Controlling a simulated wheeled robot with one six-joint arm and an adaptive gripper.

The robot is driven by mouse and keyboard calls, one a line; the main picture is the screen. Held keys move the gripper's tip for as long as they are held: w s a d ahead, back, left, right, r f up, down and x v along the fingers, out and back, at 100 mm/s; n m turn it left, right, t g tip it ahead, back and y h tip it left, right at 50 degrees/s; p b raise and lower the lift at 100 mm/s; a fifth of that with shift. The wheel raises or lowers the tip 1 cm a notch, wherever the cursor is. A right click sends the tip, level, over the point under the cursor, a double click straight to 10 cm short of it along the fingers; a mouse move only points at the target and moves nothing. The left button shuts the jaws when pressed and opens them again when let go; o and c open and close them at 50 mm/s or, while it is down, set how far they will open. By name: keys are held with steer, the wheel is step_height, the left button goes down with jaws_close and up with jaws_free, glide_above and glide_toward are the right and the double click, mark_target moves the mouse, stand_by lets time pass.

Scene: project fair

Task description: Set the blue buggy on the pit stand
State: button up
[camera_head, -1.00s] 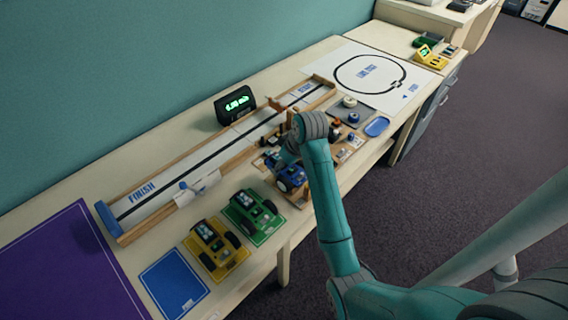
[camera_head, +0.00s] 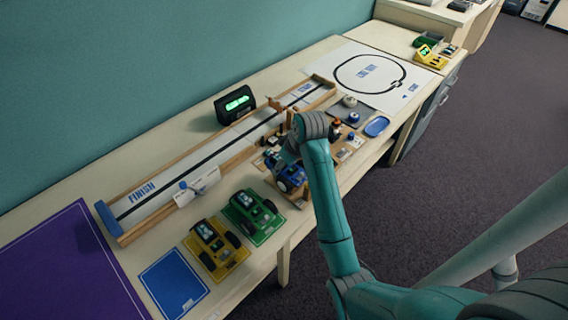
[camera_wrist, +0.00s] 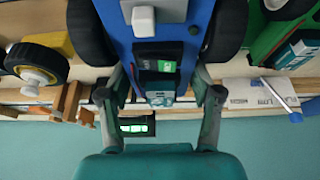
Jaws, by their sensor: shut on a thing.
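The blue buggy (camera_head: 288,175) is in my gripper, over the wooden board right of the green buggy in the head view. In the wrist view the blue buggy (camera_wrist: 150,40) fills the upper middle, with a dark wheel on each side. My gripper (camera_wrist: 158,98) has a finger on either side of its narrow end. In the head view my wrist mostly hides the gripper and part of the buggy. I cannot tell whether the buggy touches what is below it. I cannot make out the pit stand for certain.
The green buggy (camera_head: 250,214) and yellow buggy (camera_head: 213,246) sit on mats to the left. An empty blue mat (camera_head: 172,285) lies beyond them. The wooden track (camera_head: 185,185) and a lit timer (camera_head: 236,103) are behind. Small parts and a blue tray (camera_head: 376,126) are to the right.

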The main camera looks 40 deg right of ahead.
steer(key=shift+f, duration=0.7)
stand_by(1.6)
steer(key=o, duration=1.1)
steer(key=shift+c, duration=0.2)
steer(key=v, duration=0.7)
steer(key=shift+s+r, duration=0.1)
steer(key=shift+r, duration=0.15)
